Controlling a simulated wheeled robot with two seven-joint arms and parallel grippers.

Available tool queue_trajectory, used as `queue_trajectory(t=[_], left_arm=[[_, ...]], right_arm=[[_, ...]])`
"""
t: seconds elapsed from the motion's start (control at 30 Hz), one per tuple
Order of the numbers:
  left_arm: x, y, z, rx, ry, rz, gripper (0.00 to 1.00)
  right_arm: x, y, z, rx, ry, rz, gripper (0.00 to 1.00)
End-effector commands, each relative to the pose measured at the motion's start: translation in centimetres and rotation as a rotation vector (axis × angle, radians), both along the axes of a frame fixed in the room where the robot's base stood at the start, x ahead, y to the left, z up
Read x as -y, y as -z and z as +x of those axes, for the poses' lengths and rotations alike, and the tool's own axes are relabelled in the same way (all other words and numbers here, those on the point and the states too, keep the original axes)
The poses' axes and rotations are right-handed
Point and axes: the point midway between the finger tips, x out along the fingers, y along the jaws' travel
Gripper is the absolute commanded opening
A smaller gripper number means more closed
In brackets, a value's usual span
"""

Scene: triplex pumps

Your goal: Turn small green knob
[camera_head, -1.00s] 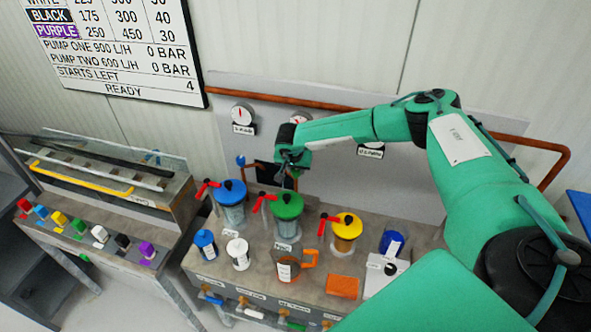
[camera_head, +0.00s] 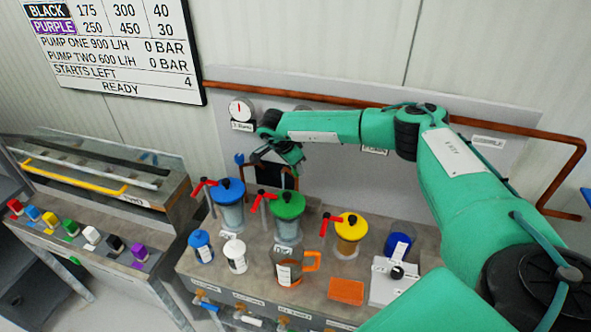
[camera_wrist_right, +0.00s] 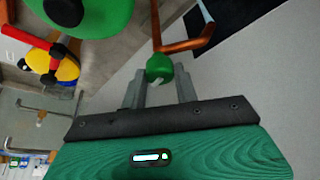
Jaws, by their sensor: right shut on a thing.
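The small green knob (camera_wrist_right: 160,67) shows in the right wrist view at the end of a copper pipe, with a pale pointer on it. My right gripper (camera_wrist_right: 160,84) is shut on it, with one grey finger on either side. In the head view my right gripper (camera_head: 268,156) is near the back panel, behind the blue-lidded and green-lidded pumps; the knob cannot be made out there. My left gripper is not in view.
Pumps with a blue lid (camera_head: 229,190), a green lid (camera_head: 287,205) and a yellow lid (camera_head: 350,225) stand in front of my gripper, with red handles. Cups and an orange-handled jug (camera_head: 288,268) stand before them. A copper pipe (camera_head: 300,97) runs along the wall.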

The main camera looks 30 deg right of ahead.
Motion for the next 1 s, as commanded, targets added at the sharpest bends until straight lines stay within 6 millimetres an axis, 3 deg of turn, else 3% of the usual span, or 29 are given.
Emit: queue_trajectory(t=[0.63, 0.67, 0.77, 1.0], left_arm=[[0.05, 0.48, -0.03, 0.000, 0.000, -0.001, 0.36], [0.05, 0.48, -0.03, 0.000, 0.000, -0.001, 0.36], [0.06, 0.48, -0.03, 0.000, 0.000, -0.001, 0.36], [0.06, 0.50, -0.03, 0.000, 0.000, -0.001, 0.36]], right_arm=[[0.11, -0.14, 0.11, 0.002, 0.058, -0.001, 0.07], [0.11, -0.14, 0.11, 0.002, 0.058, -0.001, 0.34], [0.10, -0.12, 0.10, 0.002, 0.057, -0.001, 0.52], [0.04, -0.06, 0.06, 0.001, 0.056, 0.000, 0.52]])
